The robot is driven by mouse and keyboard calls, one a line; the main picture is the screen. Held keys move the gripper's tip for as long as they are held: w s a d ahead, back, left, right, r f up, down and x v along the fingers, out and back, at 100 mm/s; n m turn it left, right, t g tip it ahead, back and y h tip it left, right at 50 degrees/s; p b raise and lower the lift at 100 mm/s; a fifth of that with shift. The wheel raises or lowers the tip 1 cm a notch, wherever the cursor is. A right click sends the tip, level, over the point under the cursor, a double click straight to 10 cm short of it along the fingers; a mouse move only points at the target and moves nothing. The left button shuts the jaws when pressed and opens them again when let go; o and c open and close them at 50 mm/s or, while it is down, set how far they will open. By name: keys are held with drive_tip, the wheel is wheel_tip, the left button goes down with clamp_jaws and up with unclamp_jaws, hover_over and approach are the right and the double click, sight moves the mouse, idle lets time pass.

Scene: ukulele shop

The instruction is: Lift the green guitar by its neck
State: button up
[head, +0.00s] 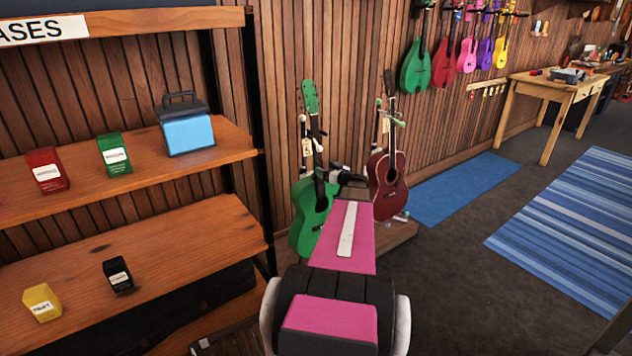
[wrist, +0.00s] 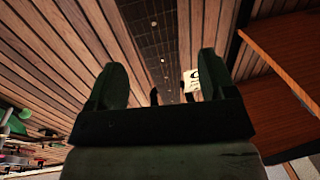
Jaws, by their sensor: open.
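The green guitar (head: 311,215) leans upright near the wood-slat wall in the head view, with a green headstock, a dark neck (head: 315,130) and a white tag (head: 307,147). My gripper (head: 327,174) is at the lower neck, just above the body, and my arm hides part of the body's right side. In the wrist view my gripper (wrist: 160,82) is open. A dark dotted fretboard (wrist: 153,40) shows between its two fingers, with a pale tag (wrist: 191,84) by the right finger. I cannot tell whether a finger touches the neck.
A dark red guitar (head: 387,185) stands close on the right, on a low wooden platform (head: 398,235). Wooden shelves (head: 200,215) with small boxes and a blue case (head: 187,134) are close on the left. Colourful ukuleles hang on the wall behind. Open floor lies to the right.

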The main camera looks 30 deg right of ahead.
sight(319, 165)
drive_tip(key=x, duration=0.5)
drive_tip(key=shift+w+f, duration=0.1)
clamp_jaws()
